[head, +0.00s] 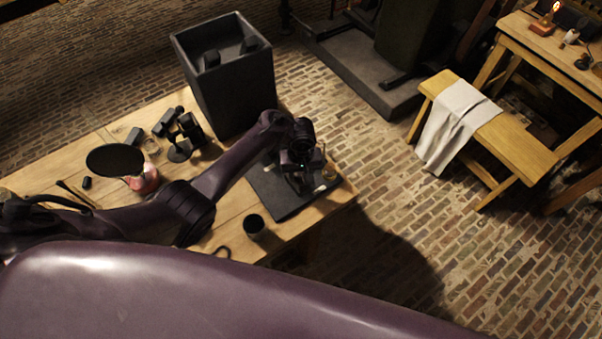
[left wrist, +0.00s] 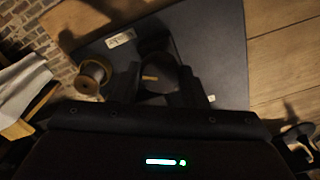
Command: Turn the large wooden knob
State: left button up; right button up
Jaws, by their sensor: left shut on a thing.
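A dark slate-like board (head: 272,200) lies at the right end of the wooden table, with small parts mounted on it. My left gripper (head: 302,180) reaches down over this board. In the left wrist view, the left gripper (left wrist: 154,88) has its two fingers on either side of a dark round knob (left wrist: 165,72) with a short tan mark on it, and is shut on it. The knob's wood colour does not show clearly in this dim light. In the head view the gripper hides the knob. My right gripper is not in view.
A tall dark open box (head: 225,85) stands behind the board. A dark cup (head: 254,225) stands near the front edge. A spool-like part (left wrist: 93,76) and a pale label (left wrist: 121,38) lie near the fingers. A bench with cloth (head: 462,118) stands apart, across brick floor.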

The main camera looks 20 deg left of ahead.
pick_arm(q)
jog(key=shift+w+r+n, duration=0.1)
jog(key=shift+w+n, duration=0.05)
jog(key=shift+n, duration=0.65)
jog(key=o, duration=1)
notch_tip(320, 180, up, 6)
jog(key=shift+d+r, duration=0.1)
jog(key=shift+r, duration=0.75)
